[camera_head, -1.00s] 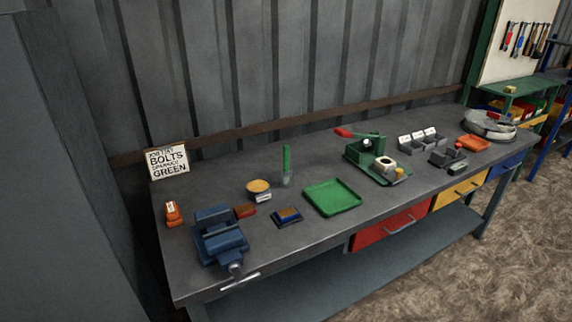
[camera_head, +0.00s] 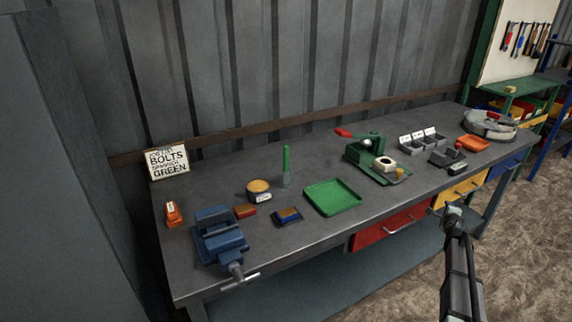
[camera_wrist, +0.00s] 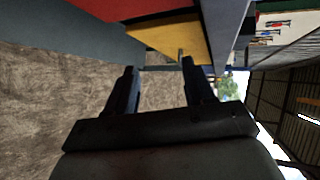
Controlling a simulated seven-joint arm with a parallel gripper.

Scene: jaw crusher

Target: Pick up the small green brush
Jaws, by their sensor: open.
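A small green-handled brush (camera_head: 286,160) stands upright on the workbench, its grey lower end down, behind the green tray and right of the round yellow-topped tin. Whether its lower end rests in a holder is too small to tell. My gripper (camera_head: 440,211) is at the right, in front of the bench by the yellow drawer, well apart from the brush. In the wrist view my gripper (camera_wrist: 158,70) has its two fingers spread with nothing between them. The brush is not in the wrist view.
The workbench (camera_head: 330,235) holds a blue vise (camera_head: 218,236), a yellow-topped tin (camera_head: 259,190), a green tray (camera_head: 333,198), a green machine (camera_head: 370,158) and small grey bins (camera_head: 422,142). A sign (camera_head: 168,161) stands at the back left. Bare bench top lies around the brush.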

